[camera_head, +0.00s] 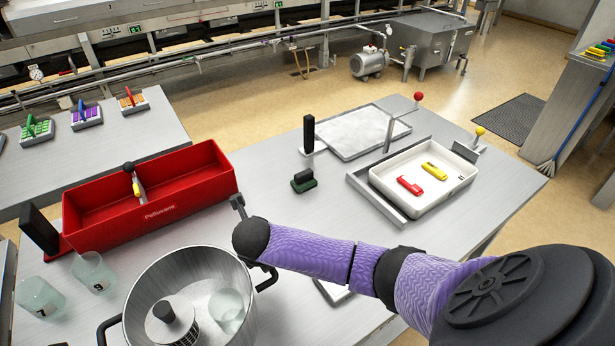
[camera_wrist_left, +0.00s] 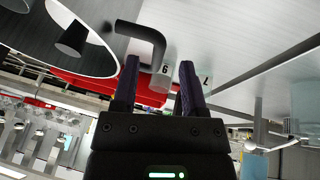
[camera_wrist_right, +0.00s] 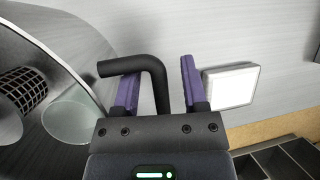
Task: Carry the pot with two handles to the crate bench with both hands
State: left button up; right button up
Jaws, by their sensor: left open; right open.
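The steel pot (camera_head: 215,264) stands at the lower left of the metal table, partly cut off by the frame. A dark strainer-like cylinder (camera_head: 174,318) and a glass (camera_head: 228,308) are inside it. One black handle (camera_head: 108,332) is on its left, another (camera_head: 267,280) on its right.
Two glasses (camera_head: 92,272) stand left of the pot, before a red box (camera_head: 190,203). A white tray (camera_head: 443,196) and a flat pale tray (camera_head: 362,137) lie further back. Another table (camera_head: 60,160) at the back left holds several small crates (camera_head: 87,117).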

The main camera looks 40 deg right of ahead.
jog(key=shift+r, duration=0.25)
pick_arm(q)
jog(key=v, duration=0.5)
jog(key=shift+r, duration=0.25)
pick_arm(e)
jog(key=v, duration=1.1)
jog(key=shift+s+r, duration=0.2)
jog(key=shift+r, duration=0.05)
pick_arm(q)
jog(key=shift+s, duration=0.15)
pick_arm(e)
jog(key=shift+a+f, duration=0.1)
